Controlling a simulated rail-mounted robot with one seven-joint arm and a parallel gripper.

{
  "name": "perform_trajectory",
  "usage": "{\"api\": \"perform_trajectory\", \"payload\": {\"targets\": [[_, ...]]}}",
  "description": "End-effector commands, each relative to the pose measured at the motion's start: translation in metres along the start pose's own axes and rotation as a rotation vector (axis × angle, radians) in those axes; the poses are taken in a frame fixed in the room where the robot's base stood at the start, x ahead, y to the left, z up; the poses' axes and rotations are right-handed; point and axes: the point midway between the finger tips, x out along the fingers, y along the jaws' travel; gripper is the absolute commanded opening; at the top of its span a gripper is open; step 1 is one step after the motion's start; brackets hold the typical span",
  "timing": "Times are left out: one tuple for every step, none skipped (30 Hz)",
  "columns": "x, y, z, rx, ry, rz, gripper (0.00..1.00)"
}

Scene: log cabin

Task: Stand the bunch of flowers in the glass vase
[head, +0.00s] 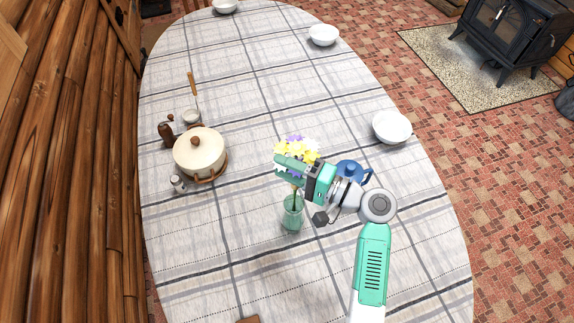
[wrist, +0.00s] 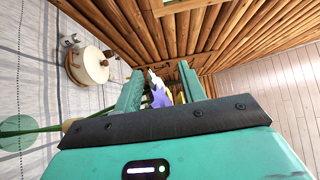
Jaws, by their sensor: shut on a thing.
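The bunch of flowers (head: 297,149), yellow, white and purple, is held upright in my gripper (head: 290,168), which is shut on it just below the blooms. In the wrist view the blooms (wrist: 160,95) show between the fingers and green stems run left. The green-tinted glass vase (head: 292,215) stands upright on the table directly below. The stems come down to its mouth and seem to overlap it. In the wrist view the stems reach a round green shape, likely the vase (wrist: 18,133). I cannot tell how far inside the stem ends are.
A blue teapot (head: 349,172) stands close behind my gripper, partly hidden. A cream pot (head: 200,152), a pepper mill (head: 167,131) and a shaker (head: 178,183) stand to the left. The tablecloth around the vase's front and left is clear.

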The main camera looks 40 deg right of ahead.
Motion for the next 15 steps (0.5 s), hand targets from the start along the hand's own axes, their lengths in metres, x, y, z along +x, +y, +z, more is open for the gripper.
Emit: {"api": "perform_trajectory", "payload": {"targets": [[0.000,0.009,0.000,0.000,0.000,0.000,0.06],[0.000,0.012,0.000,0.000,0.000,0.000,0.06],[0.000,0.016,0.000,0.000,0.000,0.000,0.06],[0.000,0.018,0.000,-0.001,0.000,0.000,0.06],[0.000,0.021,0.000,-0.001,0.000,0.000,0.06],[0.000,0.025,0.000,-0.001,0.000,0.000,0.06],[0.000,0.028,0.000,-0.001,0.000,0.000,0.06],[0.000,0.031,0.000,-0.001,0.000,0.000,0.06],[0.000,0.035,0.000,-0.001,0.000,-0.001,0.06],[0.000,0.037,0.000,-0.001,0.000,0.000,0.06],[0.000,0.040,0.000,-0.001,0.000,-0.001,0.06],[0.000,0.044,0.000,-0.001,0.000,-0.001,0.06],[0.000,0.046,0.000,0.000,0.000,0.000,0.06],[0.000,0.048,0.000,0.000,0.000,0.000,0.06],[0.000,0.051,0.000,0.000,0.000,0.000,0.06]]}}
